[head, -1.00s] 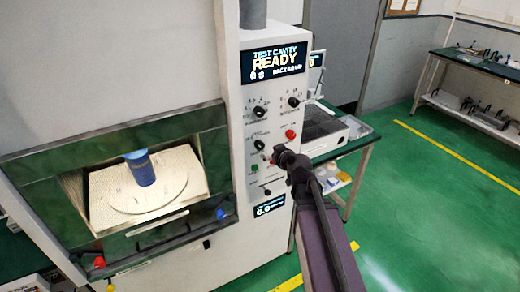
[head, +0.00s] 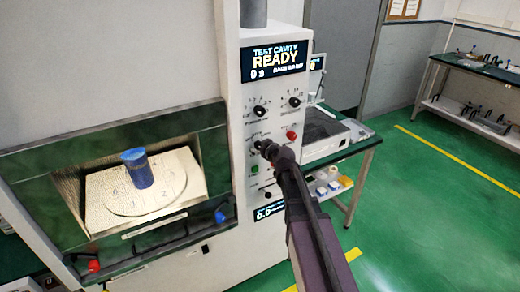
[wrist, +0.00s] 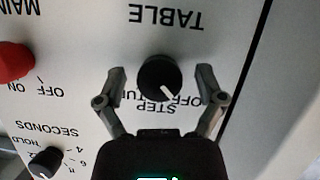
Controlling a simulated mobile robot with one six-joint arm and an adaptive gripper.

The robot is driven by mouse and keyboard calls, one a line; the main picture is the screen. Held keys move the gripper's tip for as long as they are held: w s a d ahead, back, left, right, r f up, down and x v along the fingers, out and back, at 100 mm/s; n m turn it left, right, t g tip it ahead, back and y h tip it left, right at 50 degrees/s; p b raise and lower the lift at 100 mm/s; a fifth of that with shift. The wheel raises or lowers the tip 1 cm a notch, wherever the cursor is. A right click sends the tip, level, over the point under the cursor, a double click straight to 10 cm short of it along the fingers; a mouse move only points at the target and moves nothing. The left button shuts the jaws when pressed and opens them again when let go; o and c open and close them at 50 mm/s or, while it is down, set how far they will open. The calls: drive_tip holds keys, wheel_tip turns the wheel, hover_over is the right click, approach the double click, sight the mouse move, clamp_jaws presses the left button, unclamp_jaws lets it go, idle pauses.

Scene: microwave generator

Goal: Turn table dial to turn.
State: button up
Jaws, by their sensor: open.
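The table dial (wrist: 160,79) is a round black knob with a white pointer line. It shows in the wrist view, upside down, under the label TABLE, with OFF, STEP and a partly hidden TURN printed beside it. The pointer slants down and right in that view, toward the space between STEP and OFF. My gripper (wrist: 158,82) is open, with one finger on each side of the dial; I cannot tell whether they touch it. In the head view my gripper (head: 268,150) is at the panel and covers most of the dial.
A red MAIN knob (wrist: 14,62) and a black SECONDS dial (wrist: 46,161) lie left in the wrist view. A green button (head: 254,169) sits below my gripper. Left is the cavity with a blue cylinder (head: 137,168) on a round turntable (head: 120,202). A bench (head: 358,168) stands right.

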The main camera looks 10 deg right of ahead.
drive_tip(key=c, duration=1.2)
drive_tip(key=shift+o, duration=0.2)
drive_tip(key=m+y, duration=0.2)
drive_tip(key=m, duration=0.1)
drive_tip(key=shift+g, duration=0.3)
drive_tip(key=m+y+b, duration=0.1)
drive_tip(key=m+y, duration=0.1)
drive_tip(key=m, duration=0.1)
drive_tip(key=shift+f+b, duration=0.15)
drive_tip(key=shift+b, duration=0.2)
drive_tip(key=m+y+b, duration=0.2)
drive_tip(key=m, duration=0.2)
drive_tip(key=shift+y+b, duration=0.3)
drive_tip(key=shift+m+t+y+b, duration=0.4)
drive_tip(key=shift+m+y+b, duration=0.4)
drive_tip(key=shift+m, duration=0.7)
